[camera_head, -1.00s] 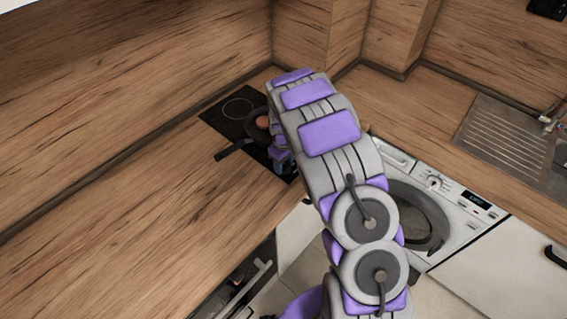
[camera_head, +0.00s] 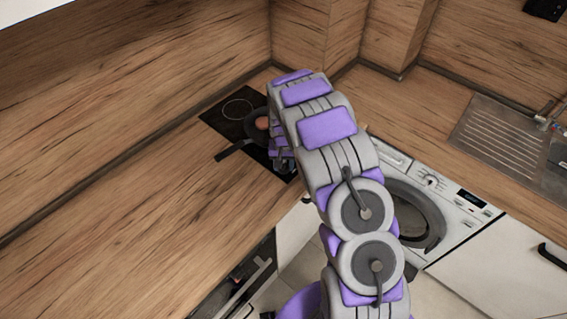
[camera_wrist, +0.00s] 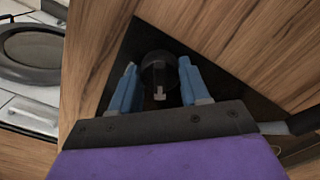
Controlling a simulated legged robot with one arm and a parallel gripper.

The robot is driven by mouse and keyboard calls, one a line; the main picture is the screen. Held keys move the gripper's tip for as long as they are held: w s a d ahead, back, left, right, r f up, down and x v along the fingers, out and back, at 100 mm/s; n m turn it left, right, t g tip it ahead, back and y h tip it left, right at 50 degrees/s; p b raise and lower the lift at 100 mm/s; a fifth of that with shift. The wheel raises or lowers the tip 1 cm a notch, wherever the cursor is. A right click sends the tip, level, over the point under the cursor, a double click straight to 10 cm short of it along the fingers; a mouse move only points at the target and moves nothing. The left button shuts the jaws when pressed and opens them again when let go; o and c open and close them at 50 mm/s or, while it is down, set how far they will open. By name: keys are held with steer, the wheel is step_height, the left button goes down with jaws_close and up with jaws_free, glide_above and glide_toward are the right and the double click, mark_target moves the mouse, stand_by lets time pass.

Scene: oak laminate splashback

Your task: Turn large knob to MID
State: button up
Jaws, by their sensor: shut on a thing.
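A dark round knob (camera_wrist: 158,72) with a light grey pointer shows in the wrist view on the black hob (camera_wrist: 130,52). My gripper (camera_wrist: 157,68) has its two blue fingers on either side of the knob, shut on it. The pointer faces the gripper body, down in the picture; I cannot read any markings around it. In the head view my gripper (camera_head: 283,160) is at the near right part of the hob (camera_head: 222,112), and my arm hides the knob there.
A dark pan (camera_head: 255,121) with a round brown item in it sits on the hob, its handle (camera_head: 234,150) pointing left over the counter (camera_head: 190,205). A washing machine (camera_head: 450,232) stands to the right, under the counter with a metal sink (camera_head: 500,135). The left counter is clear.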

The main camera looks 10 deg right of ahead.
steer(key=m, duration=0.5)
steer(key=shift+s+m, duration=0.1)
steer(key=shift+m, duration=2.4)
steer(key=o, duration=1.1)
steer(key=r, duration=0.8)
steer(key=r+p, duration=0.1)
steer(key=r, duration=0.8)
steer(key=shift+w+a+r, duration=0.1)
steer(key=shift+w+r, duration=0.05)
steer(key=shift+w, duration=0.05)
steer(key=shift+c, duration=0.2)
